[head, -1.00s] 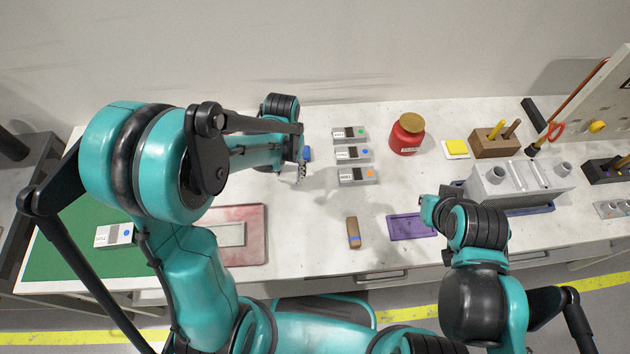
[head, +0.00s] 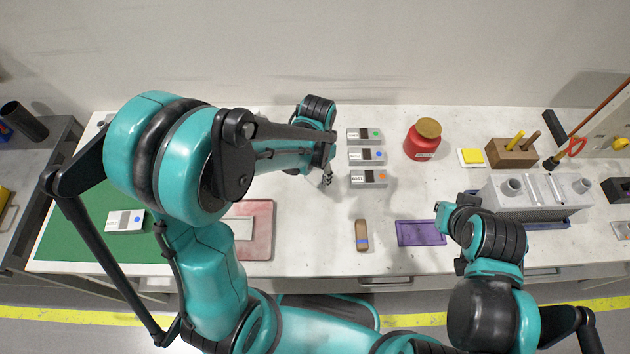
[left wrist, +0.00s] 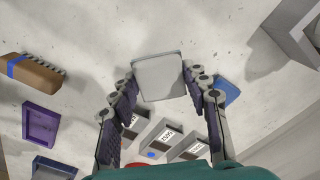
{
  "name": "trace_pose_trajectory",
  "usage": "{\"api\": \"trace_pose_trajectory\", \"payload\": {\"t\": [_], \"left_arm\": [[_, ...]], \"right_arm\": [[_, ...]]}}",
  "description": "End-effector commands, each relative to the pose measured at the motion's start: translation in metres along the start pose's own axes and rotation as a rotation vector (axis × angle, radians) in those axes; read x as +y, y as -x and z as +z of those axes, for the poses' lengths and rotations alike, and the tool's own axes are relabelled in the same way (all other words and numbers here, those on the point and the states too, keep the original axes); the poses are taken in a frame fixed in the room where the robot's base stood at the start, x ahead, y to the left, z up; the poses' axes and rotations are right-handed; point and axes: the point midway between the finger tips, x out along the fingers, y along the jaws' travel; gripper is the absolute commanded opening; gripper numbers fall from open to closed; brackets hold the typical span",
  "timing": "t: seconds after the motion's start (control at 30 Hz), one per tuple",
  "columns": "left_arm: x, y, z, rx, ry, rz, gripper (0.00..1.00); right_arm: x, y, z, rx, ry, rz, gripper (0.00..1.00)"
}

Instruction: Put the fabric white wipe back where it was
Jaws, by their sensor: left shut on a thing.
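My left gripper (head: 326,181) is over the back middle of the table, just left of a column of three small labelled boxes. In the left wrist view my left gripper (left wrist: 160,82) is shut on a flat, pale, square piece, which looks like the white wipe (left wrist: 159,76). A small blue thing (left wrist: 228,91) lies beside the right finger in the wrist view. My right gripper (head: 444,208) is near the purple tray (head: 421,233); its jaws are not clear.
The boxes (head: 368,179) stand right of my left gripper. A brown brush (head: 361,236) lies in front. A red jar (head: 422,142), a yellow pad (head: 471,157), a wooden holder (head: 512,154) and a grey block (head: 540,190) stand right. A red mat (head: 262,232) and green mat (head: 75,235) lie left.

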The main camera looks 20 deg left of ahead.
Motion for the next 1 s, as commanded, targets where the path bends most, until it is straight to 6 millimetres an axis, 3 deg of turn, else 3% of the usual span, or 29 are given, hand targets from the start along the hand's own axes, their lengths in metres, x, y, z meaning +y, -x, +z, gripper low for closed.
{"api": "trace_pose_trajectory", "payload": {"t": [0.23, 0.43, 0.83, 0.87, 0.9, 0.93, 1.0], "left_arm": [[-0.011, -0.015, -0.002, 0.0, 0.0, 0.0, 0.15], [-0.01, -0.045, -0.001, 0.0, 0.0, 0.0, 0.15], [-0.01, -0.051, -0.001, 0.0, 0.0, 0.0, 0.15], [-0.01, -0.051, -0.001, 0.0, 0.0, 0.0, 0.49], [-0.01, -0.05, -0.001, 0.0, 0.0, 0.0, 0.59], [-0.01, -0.05, -0.001, 0.0, 0.0, 0.0, 0.67], [-0.01, -0.049, -0.001, 0.0, 0.0, 0.0, 0.67]], "right_arm": [[0.0, -0.005, 0.004, 0.0, 0.0, 0.0, 0.0], [0.0, -0.016, 0.011, 0.0, 0.0, 0.0, 0.0], [0.0, -0.018, 0.013, 0.0, 0.0, 0.0, 0.0], [0.0, -0.018, 0.013, 0.0, 0.0, 0.0, 0.0], [0.0, -0.018, 0.013, 0.0, 0.0, 0.0, 0.0], [0.0, -0.018, 0.013, 0.0, 0.0, 0.0, 0.0], [0.0, -0.017, 0.012, 0.0, 0.0, 0.0, 0.0]]}}
